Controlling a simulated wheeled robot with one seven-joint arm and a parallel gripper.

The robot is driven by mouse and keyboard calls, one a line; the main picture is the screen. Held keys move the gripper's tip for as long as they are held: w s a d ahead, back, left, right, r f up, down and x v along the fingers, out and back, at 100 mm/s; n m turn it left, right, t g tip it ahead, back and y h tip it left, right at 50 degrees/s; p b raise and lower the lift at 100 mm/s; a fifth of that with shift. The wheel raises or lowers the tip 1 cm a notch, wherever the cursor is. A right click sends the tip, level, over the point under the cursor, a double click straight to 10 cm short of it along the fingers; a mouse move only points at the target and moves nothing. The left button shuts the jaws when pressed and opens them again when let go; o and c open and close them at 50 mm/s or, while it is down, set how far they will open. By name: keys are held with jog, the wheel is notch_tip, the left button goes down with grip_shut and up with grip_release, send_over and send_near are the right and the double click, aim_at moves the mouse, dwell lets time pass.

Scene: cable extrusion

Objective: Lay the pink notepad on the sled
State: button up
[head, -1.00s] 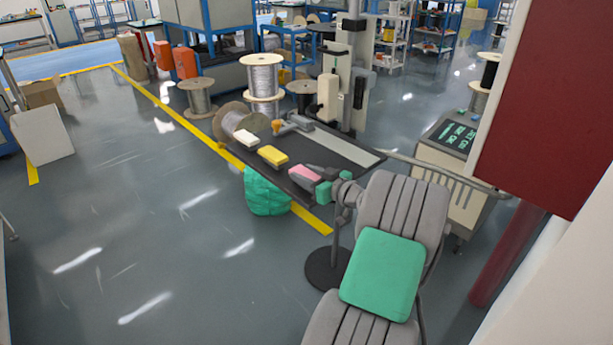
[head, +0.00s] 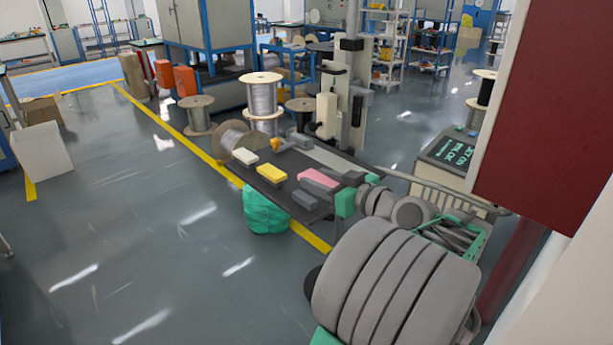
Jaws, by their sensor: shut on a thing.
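The pink notepad (head: 317,178) is a flat pink block over the dark table, a little behind the front row of blocks. My gripper (head: 333,181) reaches in from the right and is shut on the notepad's right end. The fingers are dark and partly merge with the table. I cannot tell whether the notepad touches the surface below. I cannot make out the sled for certain; a grey device with an orange part (head: 283,145) and a pale strip (head: 335,158) lie towards the table's back.
A white block (head: 245,156), a yellow block (head: 271,174) and a grey block (head: 305,199) line the front edge of the dark table (head: 262,186).

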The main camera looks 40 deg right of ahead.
jog(key=shift+s+a+r, duration=0.15)
jog(key=shift+s, duration=0.2)
jog(key=shift+r, duration=0.2)
jog(key=s+d+f+m+g+h, duration=0.1)
jog(key=s+d+f+m+h, duration=0.1)
jog(key=d+m+h, duration=0.55)
jog(key=w+a+f+n+y+p, duration=0.2)
jog(key=w+a+f+n+p, duration=0.1)
jog(key=w+a, duration=0.3)
jog(key=w+a+f+n+y+p, duration=0.2)
jog(key=w+a+f+p, duration=0.15)
jog(key=a, duration=0.55)
jog(key=w+a+r+n+y+p, duration=0.1)
jog(key=a+y, duration=0.1)
jog(key=a, duration=0.5)
jog(key=w+a+n+y+p, duration=0.1)
jog(key=w+a+n+y, duration=0.1)
jog(key=a, duration=0.6)
jog(key=w+a+r+n+y+p, duration=0.1)
jog(key=w+a+n+y, duration=0.1)
jog(key=a, duration=0.5)
jog(key=shift+a+r+y+p, duration=0.3)
jog(key=shift+r+y+p, duration=0.1)
jog(key=shift+y, duration=0.45)
jog(key=shift+n, duration=0.25)
